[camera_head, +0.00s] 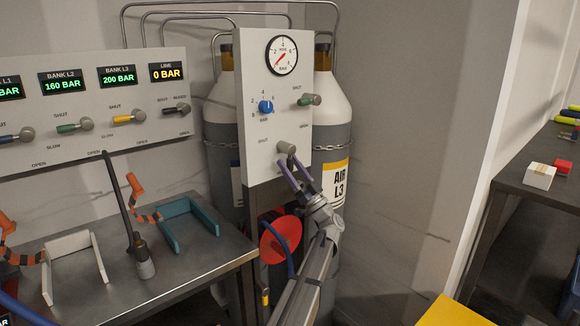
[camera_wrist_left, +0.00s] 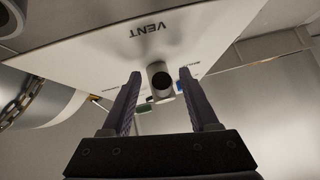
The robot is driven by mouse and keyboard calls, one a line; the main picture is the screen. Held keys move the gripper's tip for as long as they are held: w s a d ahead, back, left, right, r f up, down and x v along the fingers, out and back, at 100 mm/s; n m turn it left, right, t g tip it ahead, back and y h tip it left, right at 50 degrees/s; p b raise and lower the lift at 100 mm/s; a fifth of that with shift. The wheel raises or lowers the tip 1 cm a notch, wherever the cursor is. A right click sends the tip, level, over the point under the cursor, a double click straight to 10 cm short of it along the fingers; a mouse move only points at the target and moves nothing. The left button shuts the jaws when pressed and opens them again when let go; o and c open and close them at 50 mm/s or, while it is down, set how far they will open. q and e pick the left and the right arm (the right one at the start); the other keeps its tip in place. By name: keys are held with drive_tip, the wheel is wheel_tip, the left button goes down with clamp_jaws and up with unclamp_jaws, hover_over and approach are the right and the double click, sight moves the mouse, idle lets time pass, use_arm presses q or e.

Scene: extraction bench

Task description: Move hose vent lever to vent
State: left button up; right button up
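The hose vent lever (camera_head: 287,147) is a short grey knob low on the white gauge panel (camera_head: 249,90). A SHUT label is to its left in the head view. In the left wrist view the lever (camera_wrist_left: 160,82) shows end-on, and an upside-down VENT label (camera_wrist_left: 152,27) is above it in the picture. My left gripper (camera_head: 294,170) is open just below and in front of the lever. In the wrist view the knob appears between the two fingertips (camera_wrist_left: 159,82), with gaps on both sides. My right gripper is not in view.
The panel also carries a pressure gauge (camera_head: 281,56), a blue knob (camera_head: 266,107) and a green lever (camera_head: 310,100). Gas cylinders (camera_head: 335,120) stand behind it. A bench (camera_head: 190,262) with a teal holder (camera_head: 190,226) is at left; a red disc (camera_head: 281,239) is below the panel.

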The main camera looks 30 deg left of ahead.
use_arm(q)
drive_tip(key=b+v, duration=0.5)
drive_tip(key=v, duration=0.3)
drive_tip(key=shift+b, duration=0.3)
idle(0.3)
